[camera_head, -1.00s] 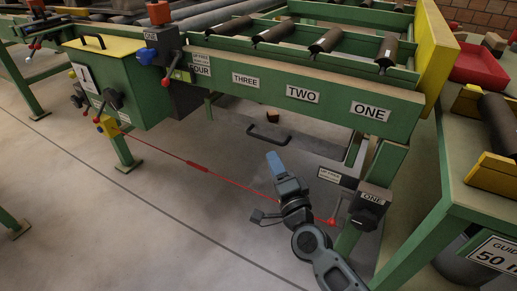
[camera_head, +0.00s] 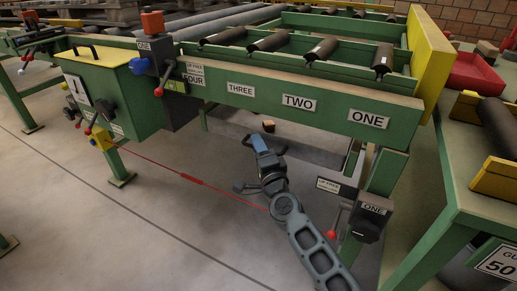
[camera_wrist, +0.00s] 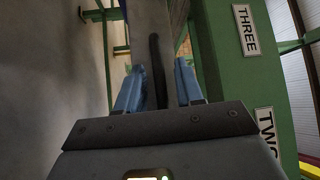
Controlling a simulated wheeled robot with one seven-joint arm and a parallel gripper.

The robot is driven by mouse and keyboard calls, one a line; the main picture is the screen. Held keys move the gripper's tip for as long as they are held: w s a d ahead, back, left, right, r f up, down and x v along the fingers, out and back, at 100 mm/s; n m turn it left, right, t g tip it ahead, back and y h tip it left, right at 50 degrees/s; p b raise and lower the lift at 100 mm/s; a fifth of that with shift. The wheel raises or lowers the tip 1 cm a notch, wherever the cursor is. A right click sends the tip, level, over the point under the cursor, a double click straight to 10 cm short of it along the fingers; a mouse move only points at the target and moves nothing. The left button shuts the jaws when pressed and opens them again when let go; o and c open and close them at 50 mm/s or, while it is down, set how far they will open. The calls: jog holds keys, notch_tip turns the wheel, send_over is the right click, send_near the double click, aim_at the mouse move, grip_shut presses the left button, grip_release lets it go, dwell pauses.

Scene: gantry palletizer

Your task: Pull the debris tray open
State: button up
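The debris tray's dark bar handle (camera_wrist: 157,70) shows in the wrist view, running upright in the picture between my two blue fingers. My gripper (camera_wrist: 158,88) is open around it, with a gap visible on either side. A grey surface behind the handle may be the tray front, but I cannot tell it clearly. In the head view my gripper (camera_head: 262,142) is low beneath the green beam, below the THREE and TWO labels. It hides the handle there. A small brown block (camera_head: 268,126) lies just beyond the fingertips.
The green beam (camera_head: 290,108) with its rollers runs above my gripper. A red line (camera_head: 190,178) stretches from the yellow box at left to the red-knobbed lever (camera_head: 331,234) at right, passing near my arm. A green leg stands to the right. Floor at left is clear.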

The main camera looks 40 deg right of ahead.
grip_shut()
dwell(0.6)
